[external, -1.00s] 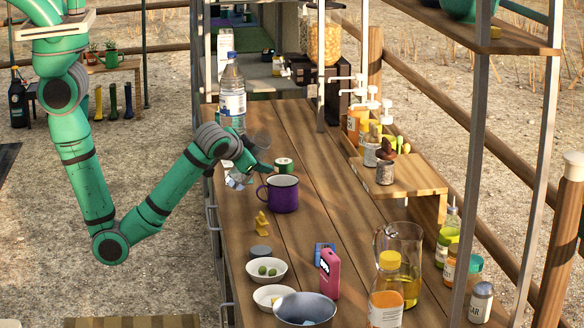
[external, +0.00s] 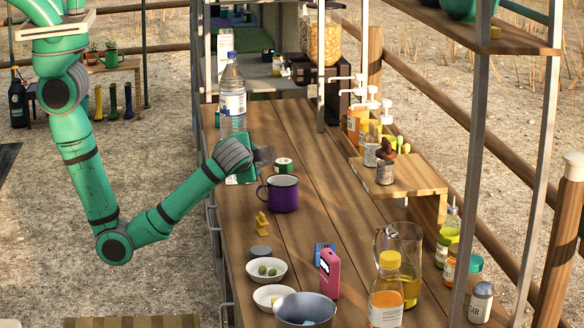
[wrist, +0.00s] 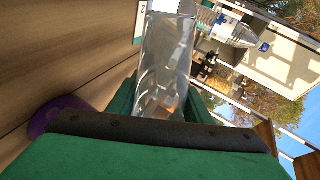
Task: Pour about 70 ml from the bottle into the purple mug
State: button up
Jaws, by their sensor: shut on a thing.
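The purple mug (external: 283,194) stands upright on the wooden counter; part of it shows at the lower left of the wrist view (wrist: 57,112). My gripper (external: 257,160) is behind and left of the mug, above the counter's left edge. It is shut on a clear, see-through vessel (wrist: 164,65). Only a small grey part of this vessel shows in the external view; I cannot tell its full shape or how much liquid it holds. A labelled clear water bottle (external: 232,105) stands upright behind my gripper, and a bottle also shows in the wrist view (wrist: 228,28).
A small green-and-white tin (external: 284,165) stands just behind the mug. A yellow figure (external: 262,224), grey lid (external: 260,252) and white bowl (external: 267,270) lie in front of it. A raised wooden shelf (external: 410,180) is to the right. The counter right of the mug is clear.

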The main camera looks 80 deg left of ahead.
jog(key=shift+r+m, duration=0.3)
jog(key=shift+r, duration=0.05)
jog(key=shift+w+d+r+m+g+y, duration=0.15)
jog(key=shift+w+r+m+y, duration=0.1)
jog(key=shift+r+y, duration=0.1)
jog(key=shift+w+d+r+m+g+y, duration=0.1)
jog(key=shift+d+r+m+g+y, duration=0.05)
jog(key=shift+r+m+y, duration=0.15)
jog(key=shift+f+m+y, duration=0.1)
jog(key=shift+m+y, duration=0.25)
jog(key=shift+m, duration=0.2)
dwell(1.4)
jog(key=shift+w+d+r+g, duration=0.1)
jog(key=shift+r+g, duration=0.1)
jog(key=shift+g, duration=0.1)
dwell(0.7)
jog(key=shift+b, duration=0.3)
